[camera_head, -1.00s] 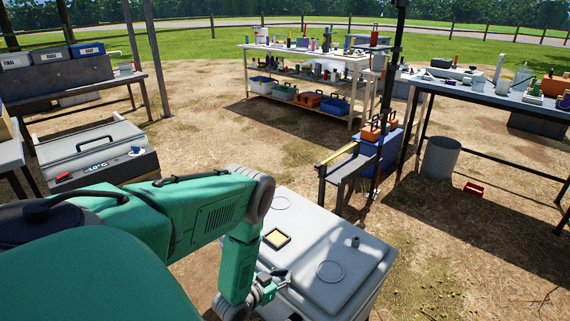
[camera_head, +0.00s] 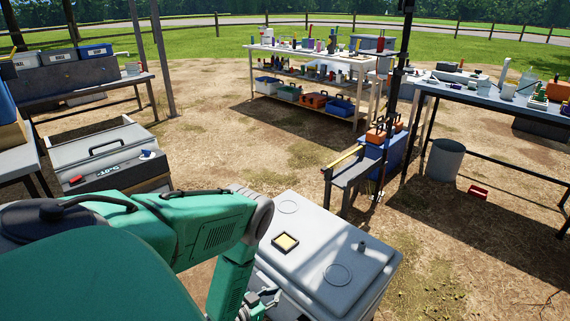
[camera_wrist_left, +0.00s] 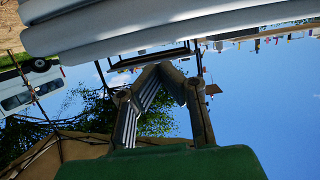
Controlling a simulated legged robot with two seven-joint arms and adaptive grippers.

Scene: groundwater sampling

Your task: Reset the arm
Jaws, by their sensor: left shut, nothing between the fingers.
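My left arm comes in from the left in the head view and bends down at its green elbow. My left gripper (camera_head: 262,303) is at the bottom edge of that view, in front of the near side of a grey lidded box (camera_head: 325,245), and is partly cut off. The left wrist view shows its two fingers (camera_wrist_left: 158,72) meeting at the tips, shut with nothing held. My right gripper is in neither view.
A grey cooler (camera_head: 95,155) with a temperature display stands at left. A blue-sided stand with orange cases (camera_head: 383,133) and a dark pole are beyond the box. A bin (camera_head: 445,160) and loaded tables (camera_head: 490,98) are at right.

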